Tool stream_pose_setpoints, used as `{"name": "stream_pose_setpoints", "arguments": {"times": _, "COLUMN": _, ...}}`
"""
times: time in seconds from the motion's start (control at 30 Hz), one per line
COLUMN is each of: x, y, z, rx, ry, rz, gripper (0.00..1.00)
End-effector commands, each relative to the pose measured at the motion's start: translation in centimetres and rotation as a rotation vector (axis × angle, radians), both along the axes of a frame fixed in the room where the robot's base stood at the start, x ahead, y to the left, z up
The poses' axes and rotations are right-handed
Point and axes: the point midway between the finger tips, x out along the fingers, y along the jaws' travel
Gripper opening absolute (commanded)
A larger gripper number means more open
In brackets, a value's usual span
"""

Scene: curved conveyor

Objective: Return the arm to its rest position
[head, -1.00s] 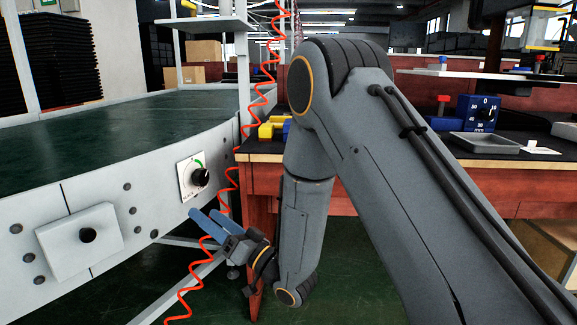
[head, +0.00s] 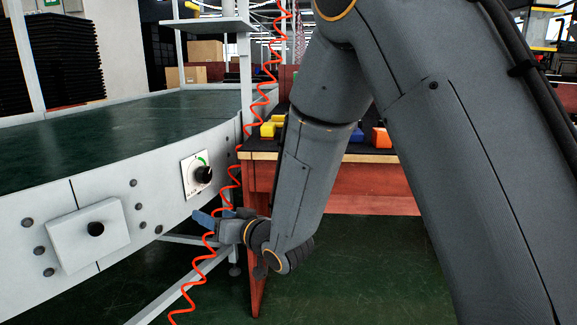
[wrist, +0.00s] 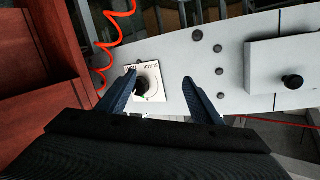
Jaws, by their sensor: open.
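My gripper (head: 215,219) is in the head view, in front of the conveyor's side and left of the wooden workbench. Its blue fingers point left toward the conveyor. In the wrist view my gripper (wrist: 158,85) has its two fingers spread apart with nothing held between them. The conveyor's dial (head: 202,174) has a black knob on a white plate and is above the fingers in the head view. The dial (wrist: 147,82) shows between the fingers in the wrist view, apparently beyond them. My arm hides much of the workbench.
The curved conveyor (head: 110,140) fills the left side, with a square control box (head: 90,236) on its side. A red coiled hose (head: 233,180) hangs close to the gripper. The wooden workbench (head: 345,182) is behind my arm. Green floor is open below.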

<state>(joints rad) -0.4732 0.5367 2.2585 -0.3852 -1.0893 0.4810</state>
Motion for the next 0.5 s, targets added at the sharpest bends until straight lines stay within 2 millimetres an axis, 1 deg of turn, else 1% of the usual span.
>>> {"name": "stream_pose_setpoints", "arguments": {"times": 0.03, "x": -0.4, "y": -0.4, "z": 0.5, "rx": -0.057, "ry": 0.02, "rz": -0.021, "gripper": 0.6}}
{"name": "stream_pose_setpoints", "arguments": {"times": 0.13, "x": -1.6, "y": -1.9, "z": 0.2, "rx": -0.189, "ry": 0.09, "rz": -0.068, "gripper": 0.6}}
{"name": "stream_pose_setpoints", "arguments": {"times": 0.27, "x": -4.3, "y": -4.4, "z": -0.4, "rx": -0.348, "ry": 0.2, "rz": -0.11, "gripper": 0.6}}
{"name": "stream_pose_setpoints", "arguments": {"times": 0.37, "x": -7.3, "y": -6.4, "z": -0.8, "rx": -0.461, "ry": 0.296, "rz": -0.125, "gripper": 0.6}}
{"name": "stream_pose_setpoints", "arguments": {"times": 0.47, "x": -11.0, "y": -8.6, "z": -1.1, "rx": -0.563, "ry": 0.401, "rz": -0.123, "gripper": 0.6}}
{"name": "stream_pose_setpoints", "arguments": {"times": 0.5, "x": -12.7, "y": -9.4, "z": -1.1, "rx": -0.603, "ry": 0.445, "rz": -0.117, "gripper": 0.6}}
